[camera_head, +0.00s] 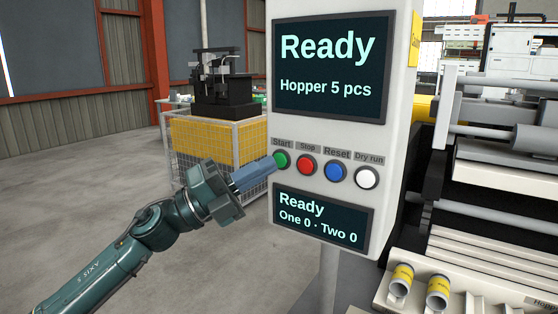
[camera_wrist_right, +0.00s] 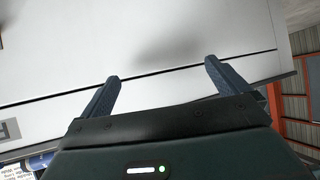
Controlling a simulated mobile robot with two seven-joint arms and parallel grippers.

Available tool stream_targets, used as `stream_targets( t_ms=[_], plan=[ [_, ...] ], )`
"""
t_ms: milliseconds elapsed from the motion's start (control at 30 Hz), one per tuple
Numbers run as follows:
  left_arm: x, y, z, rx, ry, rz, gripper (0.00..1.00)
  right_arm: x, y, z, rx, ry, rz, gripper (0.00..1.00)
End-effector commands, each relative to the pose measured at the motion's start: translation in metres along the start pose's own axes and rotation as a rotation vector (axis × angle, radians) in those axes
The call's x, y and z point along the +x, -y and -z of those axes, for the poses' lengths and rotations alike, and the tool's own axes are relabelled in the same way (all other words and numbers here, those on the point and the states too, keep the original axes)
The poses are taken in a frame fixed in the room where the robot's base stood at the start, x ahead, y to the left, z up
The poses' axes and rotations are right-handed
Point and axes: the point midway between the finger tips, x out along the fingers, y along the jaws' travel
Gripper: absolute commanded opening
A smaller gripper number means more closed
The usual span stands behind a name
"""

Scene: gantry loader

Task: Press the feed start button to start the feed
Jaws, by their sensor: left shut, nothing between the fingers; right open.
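The green Start button (camera_head: 282,159) is at the left end of a row on the white control panel (camera_head: 395,130). My left gripper (camera_head: 272,164) is shut and empty, its blue fingertips right at the left edge of the green button. Whether they touch it or stop just short, I cannot tell. The upper screen (camera_head: 333,66) reads "Ready" and "Hopper 5 pcs". The lower screen (camera_head: 318,219) reads "Ready" and "One 0 · Two 0". My right gripper (camera_wrist_right: 160,72) shows in the right wrist view, open and empty, with a pale flat surface beyond its fingers.
Red Stop (camera_head: 306,165), blue Reset (camera_head: 336,172) and white Dry run (camera_head: 367,177) buttons sit close to the right of Start. Machinery with yellow-banded cylinders (camera_head: 401,281) stands at the right. A fenced yellow stand (camera_head: 215,145) is behind my left arm. The floor at left is clear.

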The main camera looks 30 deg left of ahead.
Motion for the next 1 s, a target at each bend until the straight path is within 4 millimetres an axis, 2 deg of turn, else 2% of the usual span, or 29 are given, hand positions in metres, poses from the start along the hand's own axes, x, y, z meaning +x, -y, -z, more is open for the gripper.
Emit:
stream_targets(
  t_ms=[1000],
  plan=[
    [-0.0001,0.0001,0.0002,0.000,0.000,0.000,0.00,0.0000,0.0002,0.0054,0.000,-0.012,0.000,1.00]
  ],
)
